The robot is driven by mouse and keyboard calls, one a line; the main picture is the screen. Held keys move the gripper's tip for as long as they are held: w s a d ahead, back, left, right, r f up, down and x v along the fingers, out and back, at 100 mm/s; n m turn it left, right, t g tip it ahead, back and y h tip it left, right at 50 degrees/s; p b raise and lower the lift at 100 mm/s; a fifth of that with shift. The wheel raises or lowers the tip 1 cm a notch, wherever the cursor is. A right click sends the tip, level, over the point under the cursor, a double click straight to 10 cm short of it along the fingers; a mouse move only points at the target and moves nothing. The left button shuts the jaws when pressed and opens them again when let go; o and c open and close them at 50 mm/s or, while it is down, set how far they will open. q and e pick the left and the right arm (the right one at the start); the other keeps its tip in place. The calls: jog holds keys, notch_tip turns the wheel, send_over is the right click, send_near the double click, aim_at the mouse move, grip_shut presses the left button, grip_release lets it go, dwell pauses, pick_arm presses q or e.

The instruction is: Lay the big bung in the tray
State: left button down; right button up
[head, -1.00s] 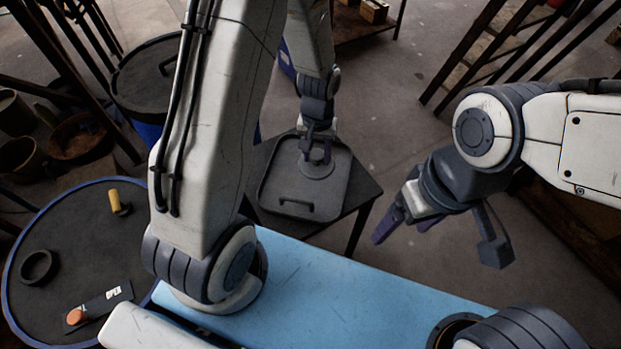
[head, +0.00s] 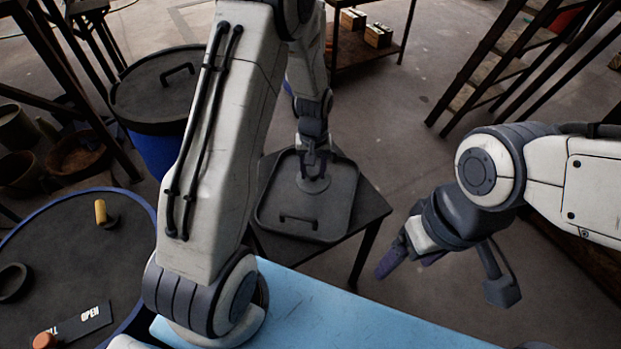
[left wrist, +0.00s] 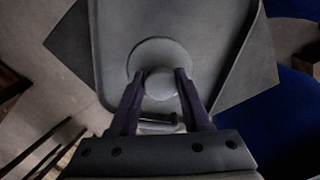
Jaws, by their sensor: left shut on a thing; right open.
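The big bung (head: 313,185) is a grey disc with a round knob. My left gripper (head: 315,166) is shut on the knob; in the left wrist view the knob (left wrist: 159,84) sits between the two fingers (left wrist: 159,76). The bung is over the floor of the dark square tray (head: 278,222), inside its rim, off toward the far side. It looks flat and very low, but I cannot tell whether it touches the floor. The tray also shows in the left wrist view (left wrist: 215,50). My right gripper (head: 405,257) is open and empty, right of the tray.
The tray is on a small dark table (head: 370,203). A blue drum (head: 160,150) with a dark lid stands left of it. A round vat top at left carries a yellow peg (head: 101,212), a black ring (head: 13,281) and an OPEN plate (head: 84,322). A blue surface (head: 330,312) is in front.

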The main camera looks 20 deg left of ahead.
aim_at(310, 180)
pick_arm(q)
jog(key=shift+w+a+f, duration=0.15)
jog(key=shift+a+f, duration=0.3)
jog(key=shift+a, duration=0.05)
jog(key=shift+f, duration=1.85)
jog(key=shift+f, duration=0.2)
jog(key=shift+c, duration=1.8)
grip_release()
jog(key=shift+r, duration=0.1)
